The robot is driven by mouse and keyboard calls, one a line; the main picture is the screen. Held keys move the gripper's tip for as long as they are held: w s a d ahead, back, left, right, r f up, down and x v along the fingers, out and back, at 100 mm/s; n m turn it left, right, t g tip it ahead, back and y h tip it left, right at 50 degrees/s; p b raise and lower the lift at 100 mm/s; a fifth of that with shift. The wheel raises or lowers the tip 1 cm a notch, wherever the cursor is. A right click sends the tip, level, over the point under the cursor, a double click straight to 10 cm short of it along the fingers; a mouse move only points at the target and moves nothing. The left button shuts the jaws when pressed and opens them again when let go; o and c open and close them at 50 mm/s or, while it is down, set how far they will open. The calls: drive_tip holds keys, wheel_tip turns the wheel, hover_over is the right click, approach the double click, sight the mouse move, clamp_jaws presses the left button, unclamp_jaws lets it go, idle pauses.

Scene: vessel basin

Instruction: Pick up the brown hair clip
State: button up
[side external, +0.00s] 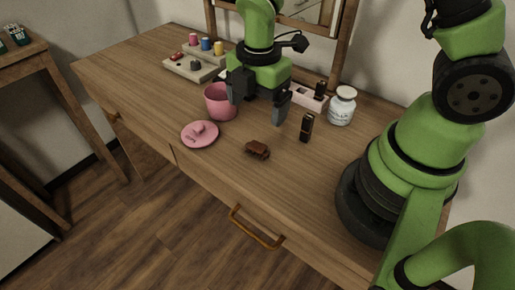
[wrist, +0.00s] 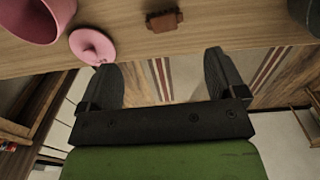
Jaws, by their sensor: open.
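The brown hair clip (side external: 257,149) lies on the wooden table near its front edge, to the right of the pink lid. In the wrist view the hair clip (wrist: 164,20) is at the top middle, beyond the fingertips. My gripper (side external: 256,104) is open and empty. It hangs above the table behind the clip, near the pink pot, and is apart from the clip. In the wrist view my gripper's two fingers (wrist: 162,68) are spread wide with nothing between them.
A pink pot (side external: 220,102) and its pink lid (side external: 200,134) stand left of the clip. A dark upright tube (side external: 306,128) and a white jar (side external: 341,106) are to the right. A tray of thread spools (side external: 195,66) is at the back. The table in front of the tube is clear.

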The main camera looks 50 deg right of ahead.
drive_tip(key=n, duration=0.1)
hover_over(259, 145)
wheel_tip(259, 145, down, 5)
drive_tip(key=shift+w+r, duration=0.15)
drive_tip(key=shift+r, duration=0.05)
drive_tip(key=shift+f, duration=3.25)
drive_tip(key=c, duration=1)
drive_tip(key=shift+r, duration=0.1)
